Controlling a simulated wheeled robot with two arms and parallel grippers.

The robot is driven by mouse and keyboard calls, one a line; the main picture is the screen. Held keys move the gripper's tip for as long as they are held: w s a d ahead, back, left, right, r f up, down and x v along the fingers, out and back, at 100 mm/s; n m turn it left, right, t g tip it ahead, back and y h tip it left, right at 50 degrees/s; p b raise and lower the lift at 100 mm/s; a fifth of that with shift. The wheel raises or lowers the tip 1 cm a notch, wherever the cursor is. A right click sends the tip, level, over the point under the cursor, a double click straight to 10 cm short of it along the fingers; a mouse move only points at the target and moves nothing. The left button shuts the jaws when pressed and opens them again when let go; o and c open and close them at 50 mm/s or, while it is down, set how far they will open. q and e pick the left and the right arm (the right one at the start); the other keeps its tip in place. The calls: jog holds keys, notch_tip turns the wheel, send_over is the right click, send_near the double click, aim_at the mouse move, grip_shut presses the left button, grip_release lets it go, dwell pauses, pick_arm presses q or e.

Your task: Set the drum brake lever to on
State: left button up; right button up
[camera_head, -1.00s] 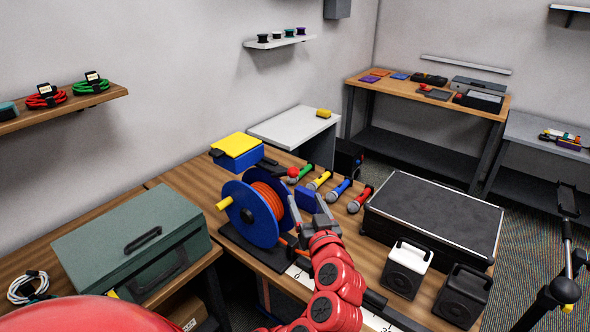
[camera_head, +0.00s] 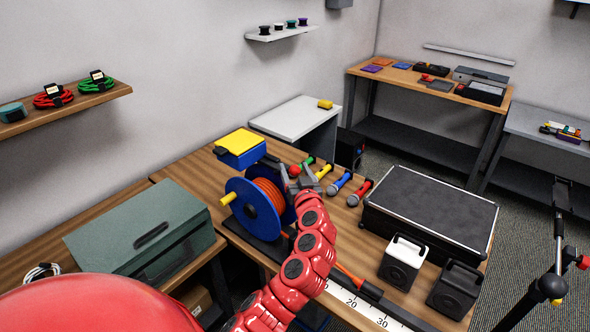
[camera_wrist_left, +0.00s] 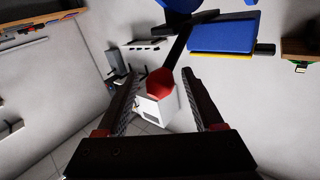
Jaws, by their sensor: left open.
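The cable drum (camera_head: 245,207) has blue flanges, orange cable and a yellow crank handle, and stands on a black base on the wooden bench. The brake lever's red knob (camera_head: 295,170) shows at the drum's upper right. In the left wrist view the red knob (camera_wrist_left: 160,82) sits at the end of a black lever arm (camera_wrist_left: 181,45). My left gripper (camera_head: 298,177) is open at the knob. In the wrist view the knob lies in the gap between its two fingers, with no visible contact. My right gripper is in no view.
Several coloured microphones (camera_head: 341,183) lie right of the gripper. A blue box with a yellow lid (camera_head: 239,145) stands behind the drum. A black case (camera_head: 430,210), a white speaker (camera_head: 403,262) and a black speaker (camera_head: 458,288) fill the right side. A green toolbox (camera_head: 140,225) stands left.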

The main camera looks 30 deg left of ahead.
pick_arm(q)
grip_shut()
dwell(1.4)
